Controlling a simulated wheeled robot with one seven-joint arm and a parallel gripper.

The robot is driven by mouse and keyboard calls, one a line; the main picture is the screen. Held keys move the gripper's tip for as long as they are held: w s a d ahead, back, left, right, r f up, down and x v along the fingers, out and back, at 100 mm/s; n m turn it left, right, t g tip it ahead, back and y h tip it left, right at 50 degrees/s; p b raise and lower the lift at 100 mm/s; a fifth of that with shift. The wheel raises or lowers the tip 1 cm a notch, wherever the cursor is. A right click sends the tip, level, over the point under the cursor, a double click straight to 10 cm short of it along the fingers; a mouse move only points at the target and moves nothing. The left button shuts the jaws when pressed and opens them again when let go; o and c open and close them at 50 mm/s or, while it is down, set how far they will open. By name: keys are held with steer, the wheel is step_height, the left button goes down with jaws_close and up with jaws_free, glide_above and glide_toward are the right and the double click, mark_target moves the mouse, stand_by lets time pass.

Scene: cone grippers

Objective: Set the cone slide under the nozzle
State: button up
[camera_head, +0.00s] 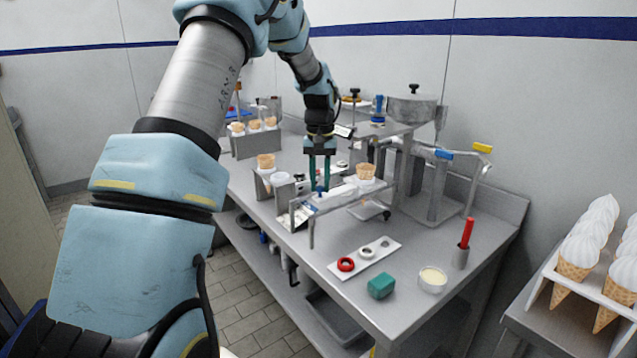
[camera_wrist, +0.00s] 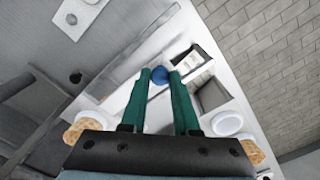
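My gripper (camera_head: 320,187) points straight down over the middle of the steel table, its two green fingers apart. A blue knob (camera_wrist: 159,75) is between the fingertips in the wrist view, with no clear gap on either side; I cannot tell whether they press on it. The knob appears to belong to the pale cone slide (camera_head: 338,193), which sits inside a low metal frame. A waffle cone (camera_head: 366,171) stands upright near the slide's right end. The dispenser with a round metal hopper (camera_head: 410,107) stands behind on the right. Its nozzle outlet cannot be made out.
Another cone (camera_head: 265,161) and white cups stand left of the slide. A rack of filled cones (camera_head: 590,262) is far right.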

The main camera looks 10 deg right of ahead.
steer(key=o, duration=0.5)
steer(key=shift+c, duration=0.2)
step_height(320, 180, up, 11)
steer(key=b, duration=0.2)
steer(key=shift+b, duration=0.35)
steer(key=shift+f, duration=0.1)
